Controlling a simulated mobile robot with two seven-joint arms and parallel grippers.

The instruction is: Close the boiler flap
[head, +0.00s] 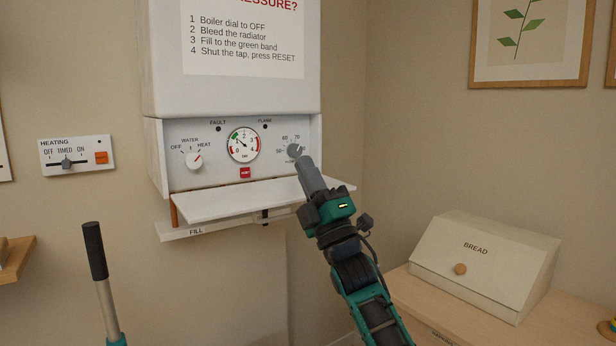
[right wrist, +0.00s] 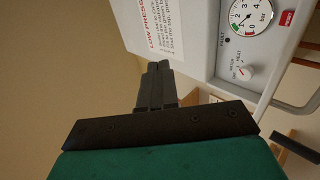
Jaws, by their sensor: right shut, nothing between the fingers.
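The boiler flap (head: 245,201) is a white panel along the boiler's lower edge. It hangs open, sticking out nearly level below the control panel (head: 215,150). My right gripper (head: 301,162) reaches up from the lower right, in front of the flap's right part. Its fingers are shut with nothing between them. In the head view the tips overlap the temperature dial (head: 294,149); I cannot tell whether they touch it. The right wrist view shows the shut fingers (right wrist: 155,82) beside the boiler front (right wrist: 199,40). My left gripper is not in view.
A FILL strip (head: 205,232) lies under the flap. The heating switch plate (head: 76,154) is on the wall at left. A bread bin (head: 485,262) stands on a wooden counter at right. A dark-tipped rod (head: 95,250) rises at lower left.

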